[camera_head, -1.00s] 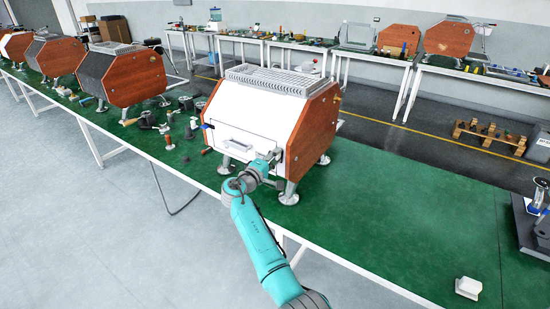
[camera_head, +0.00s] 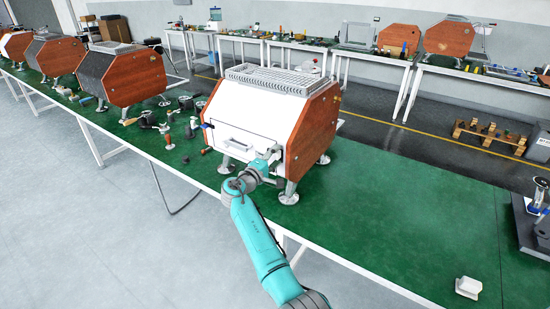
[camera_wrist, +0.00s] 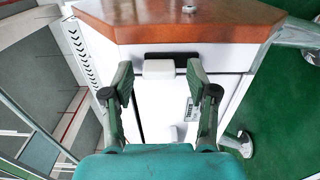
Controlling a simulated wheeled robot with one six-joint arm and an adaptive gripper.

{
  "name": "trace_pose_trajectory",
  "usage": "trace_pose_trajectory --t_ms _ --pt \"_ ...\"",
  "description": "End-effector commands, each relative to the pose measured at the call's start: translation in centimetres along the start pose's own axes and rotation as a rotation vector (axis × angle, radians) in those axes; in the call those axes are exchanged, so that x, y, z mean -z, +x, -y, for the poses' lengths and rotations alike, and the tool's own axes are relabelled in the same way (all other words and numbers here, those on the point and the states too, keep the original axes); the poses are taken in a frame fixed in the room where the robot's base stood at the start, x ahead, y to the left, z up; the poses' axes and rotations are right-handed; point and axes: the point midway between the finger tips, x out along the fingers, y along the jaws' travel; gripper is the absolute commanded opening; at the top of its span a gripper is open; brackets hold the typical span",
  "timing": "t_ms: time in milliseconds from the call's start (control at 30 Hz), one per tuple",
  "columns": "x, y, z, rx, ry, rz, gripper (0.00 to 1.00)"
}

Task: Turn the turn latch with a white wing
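The white wing (camera_wrist: 158,68) of the turn latch is a small white block in the wrist view. It sits in front of a dark horizontal strip on the white machine front, just under the wooden side panel. My gripper (camera_wrist: 159,82) is open, with one finger on each side of the wing and a visible gap to both. In the head view, my gripper (camera_head: 275,155) is at the lower right of the front of the white espresso machine (camera_head: 250,112). There the latch is hidden behind my gripper and wrist.
The machine stands on metal feet on a green table (camera_head: 390,205). A metal foot (camera_head: 289,193) is close below my wrist. Small tools lie left of the machine. A white part (camera_head: 468,287) lies on the near right tabletop, and the table between is clear.

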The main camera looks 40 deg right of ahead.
Motion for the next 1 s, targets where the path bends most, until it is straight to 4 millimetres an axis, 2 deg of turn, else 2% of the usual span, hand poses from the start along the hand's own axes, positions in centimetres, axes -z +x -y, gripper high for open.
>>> trace_pose_trajectory --t_ms 267,367,700,833,1000 --pt "0.0 -0.8 0.0 0.0 0.001 0.0 0.58" --pt "0.1 -2.3 0.1 0.0 0.0 -0.002 0.58" --pt "0.1 -8.9 0.1 -0.001 0.0 -0.003 0.58" --pt "0.1 -10.7 0.0 -0.001 0.001 -0.002 0.58" --pt "0.0 -11.8 0.1 0.0 0.0 0.0 0.58"
